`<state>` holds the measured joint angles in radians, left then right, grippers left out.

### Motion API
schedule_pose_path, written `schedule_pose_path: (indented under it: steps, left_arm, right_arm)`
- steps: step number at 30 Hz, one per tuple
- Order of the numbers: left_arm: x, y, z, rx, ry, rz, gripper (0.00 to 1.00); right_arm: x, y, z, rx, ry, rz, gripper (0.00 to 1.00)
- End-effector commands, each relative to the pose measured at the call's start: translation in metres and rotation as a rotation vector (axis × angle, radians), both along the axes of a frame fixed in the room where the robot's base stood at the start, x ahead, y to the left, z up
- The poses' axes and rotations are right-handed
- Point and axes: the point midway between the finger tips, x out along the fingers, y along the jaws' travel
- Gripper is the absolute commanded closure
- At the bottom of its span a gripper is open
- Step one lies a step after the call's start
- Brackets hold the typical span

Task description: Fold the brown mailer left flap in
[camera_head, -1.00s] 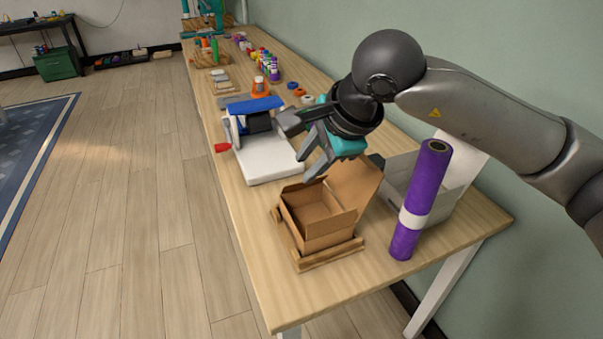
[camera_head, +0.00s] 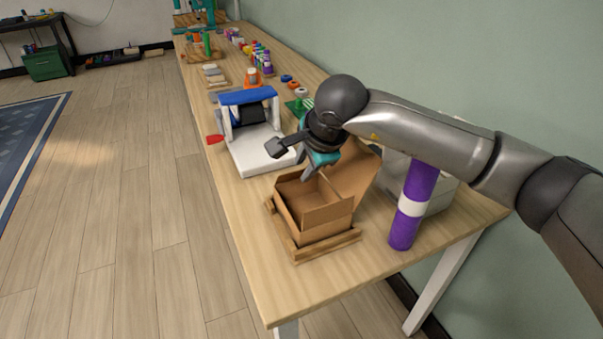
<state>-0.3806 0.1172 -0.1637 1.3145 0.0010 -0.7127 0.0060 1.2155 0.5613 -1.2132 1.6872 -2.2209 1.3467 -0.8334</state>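The brown mailer (camera_head: 327,229) is an open cardboard box in a low wooden frame (camera_head: 325,246) on the workbench. Its large lid (camera_head: 356,170) leans up at the back right. A small flap stands up on the near right side (camera_head: 328,214). Another small flap (camera_head: 288,177) shows at the far left rim, partly by my fingers. My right gripper (camera_head: 309,172) points down over the box's far rim; whether it touches the cardboard is unclear. Its fingers are small and overlapped, so their opening cannot be judged. My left gripper is out of view.
A purple roll with a white band (camera_head: 412,208) stands right of the box, before a grey bin (camera_head: 440,198). A white and blue device (camera_head: 262,150) stands behind left. Bench surface (camera_head: 290,288) in front is clear. Small colourful items line the far bench.

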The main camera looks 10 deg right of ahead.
Motion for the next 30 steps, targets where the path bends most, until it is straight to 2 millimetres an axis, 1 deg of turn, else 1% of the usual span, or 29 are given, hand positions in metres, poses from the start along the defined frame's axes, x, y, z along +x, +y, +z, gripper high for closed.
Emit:
schedule_pose_path:
  steps: [1,6,10,18,20,27,30]
  left_arm:
    - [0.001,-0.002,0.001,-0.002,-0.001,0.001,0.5]
    - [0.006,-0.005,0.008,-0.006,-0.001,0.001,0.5]
    - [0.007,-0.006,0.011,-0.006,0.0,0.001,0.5]
    - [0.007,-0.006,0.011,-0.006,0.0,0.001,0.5]
    - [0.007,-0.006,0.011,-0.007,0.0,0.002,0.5]
    - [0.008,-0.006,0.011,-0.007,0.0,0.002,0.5]
    - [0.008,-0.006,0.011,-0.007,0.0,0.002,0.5]
  right_arm:
    - [0.003,0.002,-0.007,0.001,0.001,0.0,0.67]
    - [0.01,0.004,-0.017,0.001,0.0,0.001,0.67]
    - [0.012,0.004,-0.02,0.001,-0.001,0.001,0.67]
    - [0.012,0.004,-0.02,0.001,-0.001,0.001,0.67]
    - [0.012,0.004,-0.02,0.001,-0.001,0.001,0.72]
    - [0.012,0.004,-0.02,0.001,-0.001,0.001,0.99]
    - [0.012,0.004,-0.02,0.001,0.0,0.001,1.0]
